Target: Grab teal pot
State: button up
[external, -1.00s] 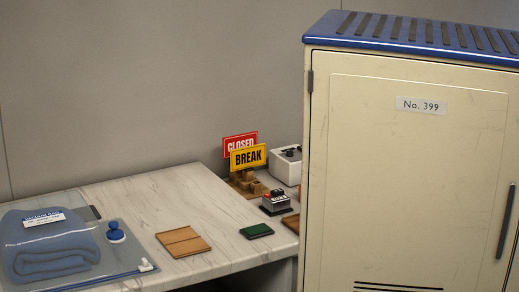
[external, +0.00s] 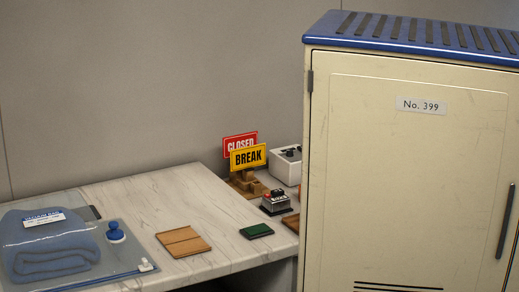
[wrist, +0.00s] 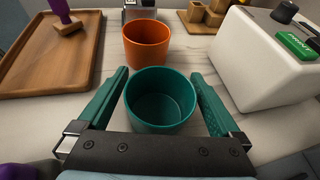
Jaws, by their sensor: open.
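The teal pot (wrist: 160,103) stands upright and empty on the marble-look table in the wrist view. My gripper (wrist: 160,88) is open, with one green finger on each side of the pot. A narrow gap shows at the left finger; the right finger is very close to the pot, and I cannot tell whether it touches. The pot's lower part is partly hidden by my gripper's body. The external view shows neither the pot nor my gripper; the tall cream locker (external: 410,170) covers the right side there.
An orange pot (wrist: 147,45) stands just behind the teal one. A wooden tray (wrist: 22,84) with a purple-handled item (wrist: 63,15) lies to the left. A white box (wrist: 240,70) with a green-labelled part stands close on the right. Wooden holders (wrist: 207,14) are at the back.

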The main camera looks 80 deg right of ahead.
jog(key=c, duration=1.2)
jog(key=shift+c, duration=0.2)
